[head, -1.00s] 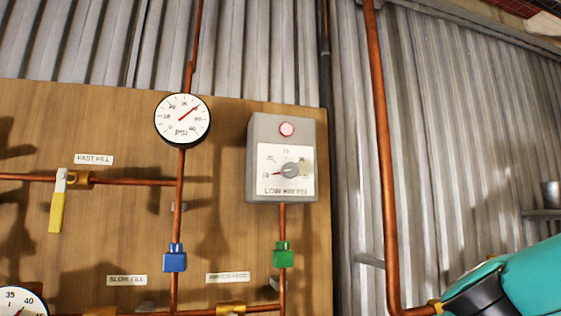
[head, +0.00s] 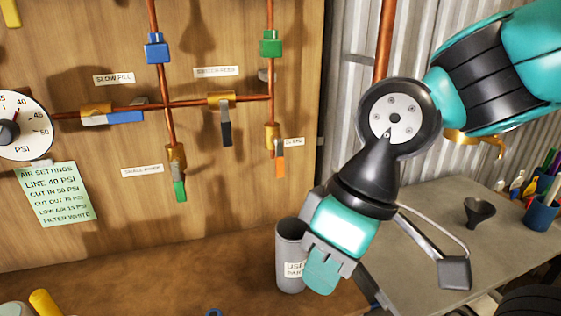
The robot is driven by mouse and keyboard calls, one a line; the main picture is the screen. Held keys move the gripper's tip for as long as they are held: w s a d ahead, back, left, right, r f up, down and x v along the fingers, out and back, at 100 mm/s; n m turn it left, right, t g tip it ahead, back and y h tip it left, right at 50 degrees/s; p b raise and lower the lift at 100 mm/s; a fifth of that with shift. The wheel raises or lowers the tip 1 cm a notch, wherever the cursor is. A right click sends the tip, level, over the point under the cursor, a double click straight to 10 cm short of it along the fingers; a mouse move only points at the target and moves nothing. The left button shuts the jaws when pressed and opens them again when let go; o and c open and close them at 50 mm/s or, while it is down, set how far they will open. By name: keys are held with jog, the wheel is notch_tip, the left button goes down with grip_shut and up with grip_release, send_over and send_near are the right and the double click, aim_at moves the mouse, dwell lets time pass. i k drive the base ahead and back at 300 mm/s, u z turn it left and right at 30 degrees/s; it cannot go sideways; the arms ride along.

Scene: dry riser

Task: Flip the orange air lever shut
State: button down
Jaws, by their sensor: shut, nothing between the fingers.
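The orange air lever (head: 280,163) hangs straight down from a brass valve (head: 272,136) at the lower right of the wooden panel, in line with the vertical copper pipe above it. A small label is to its right, too small to read fully. My gripper (head: 320,282) is at the lower middle right, below and right of the lever and well apart from it. It points down in front of a grey cup, shut and empty. The lever is not hidden by my arm.
A black-handled lever (head: 226,133), a blue lever (head: 126,117) and a green lever (head: 180,190) sit left of the orange one. The grey cup (head: 289,240) stands on the brown bench below. A grey table (head: 430,215) with a funnel (head: 479,211) is at right.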

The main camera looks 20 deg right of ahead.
aim_at(279, 158)
jog(key=z, duration=1.7)
jog(key=k, duration=1.3)
jog(key=u, duration=2)
jog(key=i, duration=0.5)
